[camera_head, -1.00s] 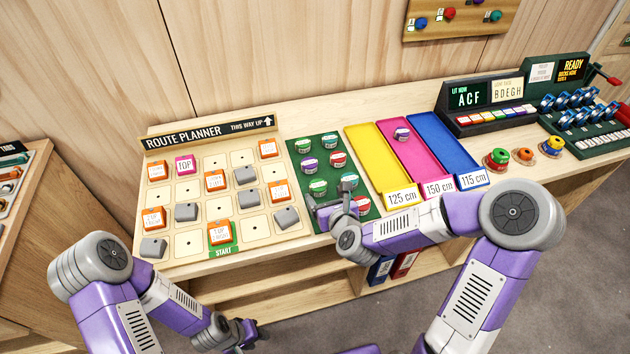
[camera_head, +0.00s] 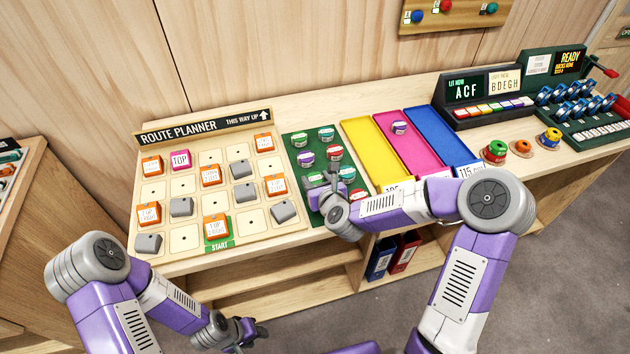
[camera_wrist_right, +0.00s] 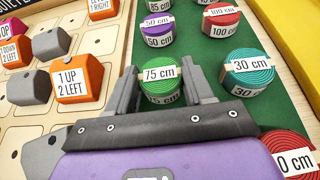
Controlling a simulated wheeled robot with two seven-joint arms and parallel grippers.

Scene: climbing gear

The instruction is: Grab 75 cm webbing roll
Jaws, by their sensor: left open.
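The 75 cm webbing roll is green with a white label and stands on the green mat (camera_head: 303,212). It shows in the right wrist view (camera_wrist_right: 161,76) between the two fingers of my right gripper (camera_wrist_right: 160,90). The fingers are apart, one on each side of the roll, with a small gap visible at the sides. In the head view my right gripper (camera_head: 322,188) is low over the mat and partly hides this roll (camera_head: 316,178). My left gripper (camera_head: 250,332) is open and empty, low in front of the table.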

